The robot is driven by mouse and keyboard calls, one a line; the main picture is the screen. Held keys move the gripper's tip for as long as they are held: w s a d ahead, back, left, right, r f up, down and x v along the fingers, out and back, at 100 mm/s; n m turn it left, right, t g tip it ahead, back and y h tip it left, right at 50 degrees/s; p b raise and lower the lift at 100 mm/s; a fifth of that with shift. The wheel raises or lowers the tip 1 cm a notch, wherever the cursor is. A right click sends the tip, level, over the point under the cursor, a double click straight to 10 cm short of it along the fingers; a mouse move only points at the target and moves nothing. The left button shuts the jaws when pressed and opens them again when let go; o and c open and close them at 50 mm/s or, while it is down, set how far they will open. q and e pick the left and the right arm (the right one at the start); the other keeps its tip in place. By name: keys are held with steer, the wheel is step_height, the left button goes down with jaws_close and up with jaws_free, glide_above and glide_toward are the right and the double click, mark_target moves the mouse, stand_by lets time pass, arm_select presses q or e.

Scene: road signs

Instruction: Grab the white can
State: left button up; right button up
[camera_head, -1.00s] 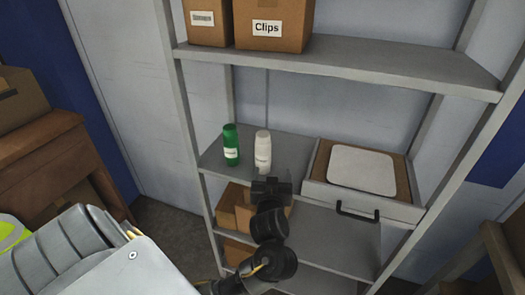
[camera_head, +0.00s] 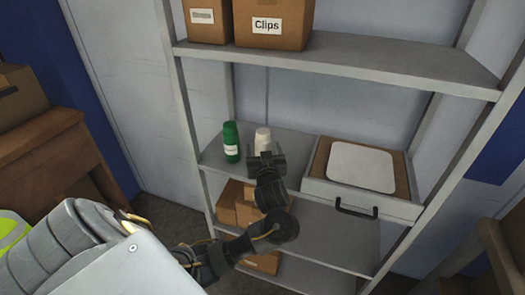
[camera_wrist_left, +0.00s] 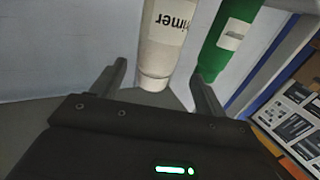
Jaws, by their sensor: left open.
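The white can (camera_head: 262,139) stands upright on the middle shelf, its lower part hidden behind my left gripper in the head view. My left gripper (camera_head: 266,158) is open, just in front of the can. In the left wrist view the white can (camera_wrist_left: 165,40), with dark lettering on its label, shows beyond and between the two open fingers (camera_wrist_left: 160,88). I cannot tell whether the can is fully between the fingertips. My right gripper is not in view.
A green bottle (camera_head: 231,142) stands close left of the white can; it also shows beside a finger in the left wrist view (camera_wrist_left: 228,38). Boxes sit on the shelves above and below.

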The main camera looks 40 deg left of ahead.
arm_select(q)
steer(key=x, duration=0.1)
steer(key=p+x, duration=0.1)
steer(key=x, duration=0.3)
steer(key=shift+w+d+f, duration=0.1)
steer(key=shift+w+f, duration=0.15)
steer(key=shift+d, duration=0.1)
steer(key=c, duration=1.2)
steer(key=shift+c, duration=0.7)
steer(key=shift+r, duration=0.15)
